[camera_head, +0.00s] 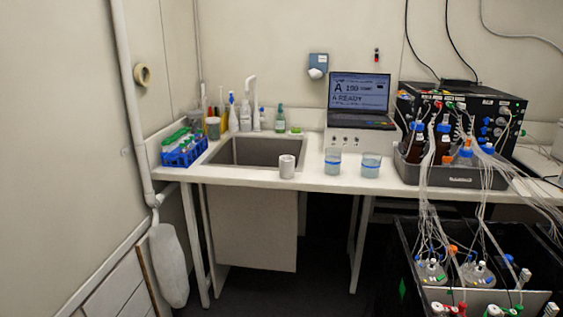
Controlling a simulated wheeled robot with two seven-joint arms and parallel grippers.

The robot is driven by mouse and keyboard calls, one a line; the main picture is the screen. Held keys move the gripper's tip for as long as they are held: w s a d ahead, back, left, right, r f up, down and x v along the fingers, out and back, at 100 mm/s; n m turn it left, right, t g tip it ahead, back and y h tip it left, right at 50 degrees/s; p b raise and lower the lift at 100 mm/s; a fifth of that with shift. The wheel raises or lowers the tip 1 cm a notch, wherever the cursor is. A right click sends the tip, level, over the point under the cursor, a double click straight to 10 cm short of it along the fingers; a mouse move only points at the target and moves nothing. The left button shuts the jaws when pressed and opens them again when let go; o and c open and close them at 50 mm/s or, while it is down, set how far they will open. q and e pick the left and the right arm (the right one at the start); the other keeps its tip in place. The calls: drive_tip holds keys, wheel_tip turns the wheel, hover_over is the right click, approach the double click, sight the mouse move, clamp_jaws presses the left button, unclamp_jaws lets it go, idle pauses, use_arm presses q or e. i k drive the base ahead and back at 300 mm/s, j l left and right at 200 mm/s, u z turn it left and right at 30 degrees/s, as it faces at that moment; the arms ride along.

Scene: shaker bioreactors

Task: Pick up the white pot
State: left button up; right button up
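The white pot (287,167) is a small pale cup. It stands upright on the front rim of the counter, just in front of the sink, left of two clear beakers with blue bands. Nothing touches it and nothing hides it. Neither of my grippers shows in the head view.
The counter (240,179) holds a sink (256,151), two beakers (332,161) (370,165), a blue tube rack (184,151) and several bottles behind the sink. A grey bottle tray (450,174) stands right. A black bin with tubed vessels (403,283) sits in front at lower right.

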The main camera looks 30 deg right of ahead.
sight(287, 163)
drive_tip(key=i+z, duration=0.7)
drive_tip(key=z, duration=0.15)
drive_tip(key=i+j+z, duration=0.3)
drive_tip(key=z, duration=0.15)
drive_tip(key=i+j+z, duration=0.2)
drive_tip(key=i+z, duration=0.25)
drive_tip(key=i+j+z, duration=0.25)
drive_tip(key=z, duration=0.2)
